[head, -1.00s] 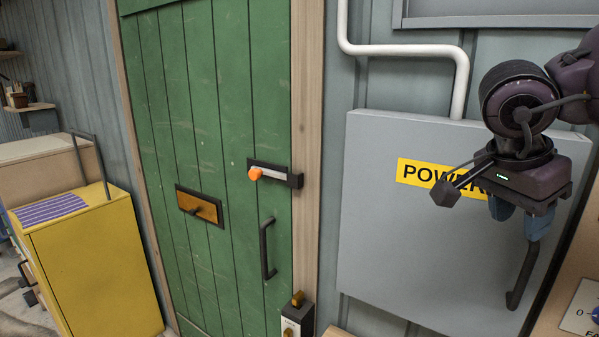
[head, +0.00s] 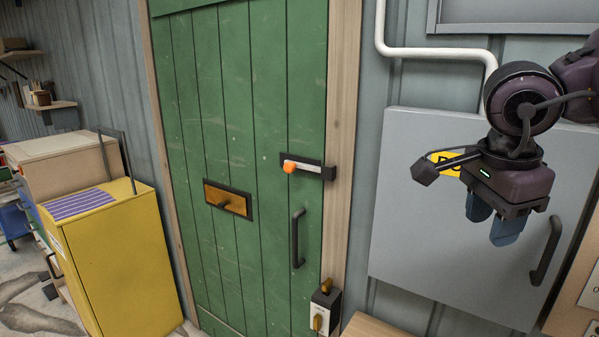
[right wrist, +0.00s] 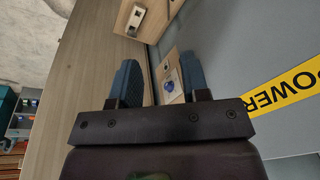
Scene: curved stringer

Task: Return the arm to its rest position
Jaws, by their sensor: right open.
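My right arm comes in from the upper right of the head view. My right gripper (head: 492,226) hangs in front of the grey power cabinet (head: 412,240), pointing down. Its two blue fingers stand apart with nothing between them. In the right wrist view the fingers of the right gripper (right wrist: 156,84) are also spread and empty, with the yellow POWER label (right wrist: 287,90) to their right. In the head view the gripper hides most of that label. The cabinet's dark handle (head: 546,250) is to the right of the fingers and apart from them. My left gripper is not in view.
A green door (head: 260,120) with an orange-knobbed bolt (head: 305,168) and a dark pull handle (head: 297,238) stands left of the cabinet. A switch box (head: 325,308) is beside the door frame. A yellow cabinet (head: 120,260) stands at the left. A white pipe (head: 440,52) runs above.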

